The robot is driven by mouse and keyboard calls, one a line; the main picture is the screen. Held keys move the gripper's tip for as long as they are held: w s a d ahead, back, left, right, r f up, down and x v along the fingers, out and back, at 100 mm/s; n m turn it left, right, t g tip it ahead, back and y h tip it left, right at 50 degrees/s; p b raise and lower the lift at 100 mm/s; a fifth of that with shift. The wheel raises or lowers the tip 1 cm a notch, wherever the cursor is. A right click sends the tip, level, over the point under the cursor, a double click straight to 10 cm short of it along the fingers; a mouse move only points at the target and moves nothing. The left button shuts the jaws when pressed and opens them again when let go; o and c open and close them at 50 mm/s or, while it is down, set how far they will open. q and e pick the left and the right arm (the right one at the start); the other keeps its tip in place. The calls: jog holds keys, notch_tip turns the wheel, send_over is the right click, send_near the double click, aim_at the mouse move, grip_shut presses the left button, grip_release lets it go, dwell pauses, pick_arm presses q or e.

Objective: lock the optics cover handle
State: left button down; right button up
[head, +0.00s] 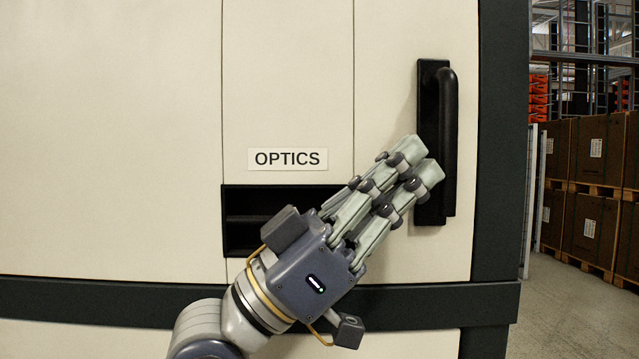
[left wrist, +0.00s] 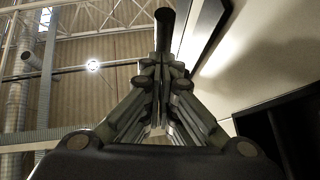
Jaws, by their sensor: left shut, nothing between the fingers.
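The optics cover handle (head: 447,130) is a black vertical bar on a black backing plate, on the right part of the cream cover (head: 290,80). The bar stands upright, and its dark end (left wrist: 164,28) also shows in the left wrist view beyond the fingers. My left gripper (head: 420,163) is shut and empty. Its fingertips are in front of or beside the lower left part of the handle and hide some of the backing plate. I cannot tell whether they touch it. My right gripper is not in view.
An "OPTICS" label (head: 288,159) is above a black recess (head: 250,220), which my gripper partly covers. A dark frame (head: 500,150) borders the cover on the right. Beyond it are stacked brown boxes (head: 597,150) and open floor.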

pick_arm(q)
jog(key=v, duration=1.2)
dwell(0.3)
dwell(0.3)
